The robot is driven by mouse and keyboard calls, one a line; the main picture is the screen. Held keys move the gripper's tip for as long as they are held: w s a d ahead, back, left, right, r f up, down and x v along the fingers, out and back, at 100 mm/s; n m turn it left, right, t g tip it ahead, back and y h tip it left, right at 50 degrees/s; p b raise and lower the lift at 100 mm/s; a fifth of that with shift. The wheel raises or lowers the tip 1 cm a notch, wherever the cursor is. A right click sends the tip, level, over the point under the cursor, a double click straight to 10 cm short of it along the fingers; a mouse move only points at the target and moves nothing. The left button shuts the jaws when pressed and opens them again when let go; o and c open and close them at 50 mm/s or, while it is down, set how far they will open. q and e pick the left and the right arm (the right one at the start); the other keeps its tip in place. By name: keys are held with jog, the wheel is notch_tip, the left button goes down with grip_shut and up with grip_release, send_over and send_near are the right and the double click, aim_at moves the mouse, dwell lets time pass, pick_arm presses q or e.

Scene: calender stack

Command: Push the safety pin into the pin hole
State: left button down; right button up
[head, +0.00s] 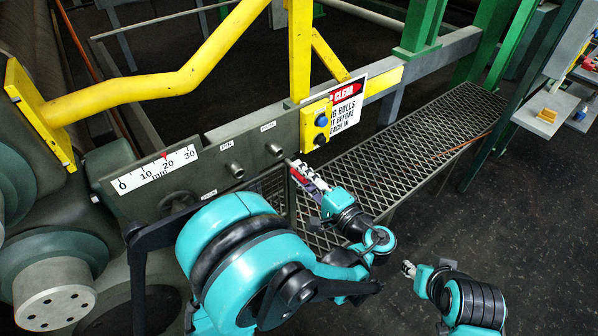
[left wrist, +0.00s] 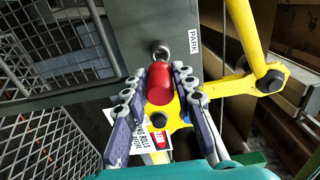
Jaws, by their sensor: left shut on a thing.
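A safety pin with a red handle (head: 301,178) is held in my left gripper (head: 306,178). In the left wrist view the red handle (left wrist: 160,84) sits between the two fingers of my left gripper (left wrist: 161,80). The pin's far end points at a metal fitting (left wrist: 161,48) beside a label reading PARK. Whether the pin is inside it cannot be told. In the head view two round metal fittings, one left (head: 234,170) and one right (head: 275,150), stand out from the grey panel. My right gripper (head: 407,268) is low at the right, away from the panel; its finger opening is unclear.
The grey panel (head: 215,145) carries a millimetre scale (head: 157,168) and small labels. A yellow button box (head: 317,124) and a warning sign (head: 347,104) are right of the fittings. A yellow bar (head: 150,85) crosses above.

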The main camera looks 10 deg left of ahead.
pick_arm(q)
jog(key=shift+v, duration=1.15)
